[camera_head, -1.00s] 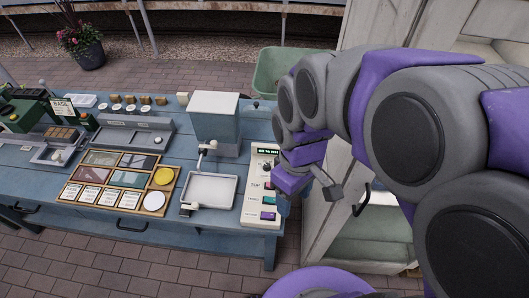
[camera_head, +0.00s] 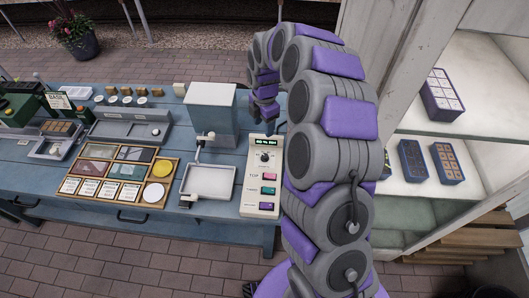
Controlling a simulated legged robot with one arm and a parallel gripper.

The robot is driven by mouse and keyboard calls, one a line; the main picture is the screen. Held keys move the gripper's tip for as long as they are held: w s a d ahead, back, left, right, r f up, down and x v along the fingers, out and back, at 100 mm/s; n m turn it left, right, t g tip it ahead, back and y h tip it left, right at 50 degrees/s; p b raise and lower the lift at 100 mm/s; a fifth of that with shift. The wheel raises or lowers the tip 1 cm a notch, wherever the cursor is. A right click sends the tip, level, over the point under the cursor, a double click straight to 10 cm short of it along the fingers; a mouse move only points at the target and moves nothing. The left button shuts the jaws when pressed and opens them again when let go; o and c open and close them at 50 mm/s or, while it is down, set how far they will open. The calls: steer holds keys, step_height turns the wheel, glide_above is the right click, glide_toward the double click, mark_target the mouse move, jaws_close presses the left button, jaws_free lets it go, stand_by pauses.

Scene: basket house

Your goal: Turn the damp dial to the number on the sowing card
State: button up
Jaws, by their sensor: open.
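The control panel (camera_head: 250,190) is a cream box on the blue table, with a small green display (camera_head: 267,142) at its top. The black dial (camera_head: 264,157) sits below the display, above several coloured buttons. My gripper (camera_head: 264,121) hangs just behind the panel's top edge, apart from the dial; its fingers are small and partly hidden, and it is open and empty. Several white printed cards (camera_head: 89,188) lie in the front row of the wooden tray. A white sign card (camera_head: 59,101) stands at the left. I cannot tell which is the sowing card or read a number.
A grey hopper box (camera_head: 210,112) stands left of my gripper, with a pale metal tray (camera_head: 212,179) before it. At right, a white cabinet (camera_head: 480,95) holds purple and blue seed-tray-like boxes (camera_head: 441,95). My arm fills the middle right.

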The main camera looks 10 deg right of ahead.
mark_target(265, 155)
steer(key=shift+n, duration=0.4)
steer(key=f, duration=0.6)
steer(key=f+b, duration=0.1)
steer(key=f, duration=0.5)
steer(key=w+f+b, duration=0.1)
steer(key=f, duration=0.5)
steer(key=shift+w+d+f, duration=0.1)
steer(key=shift+d+f, duration=0.2)
steer(key=shift+f, duration=0.05)
steer(key=shift+c, duration=0.2)
steer(key=c, duration=1)
